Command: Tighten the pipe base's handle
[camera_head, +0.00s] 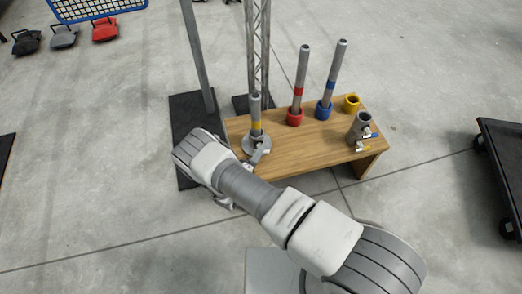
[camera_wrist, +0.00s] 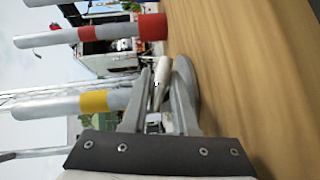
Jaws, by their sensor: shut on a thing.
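A grey pipe with a yellow band (camera_head: 256,112) stands upright in a round grey pipe base (camera_head: 248,139) at the left end of the wooden bench. The banded pipe also shows sideways in the wrist view (camera_wrist: 92,102). The handle's fixing to the base is mostly hidden by the fingers.
The wooden bench (camera_head: 310,146) also holds a red-collared pipe (camera_head: 301,75), a blue-collared pipe (camera_head: 334,72), a yellow ring (camera_head: 351,103) and a grey holder with levers (camera_head: 360,126). A truss (camera_head: 258,45) stands behind. A dark cart (camera_head: 504,165) is at right.

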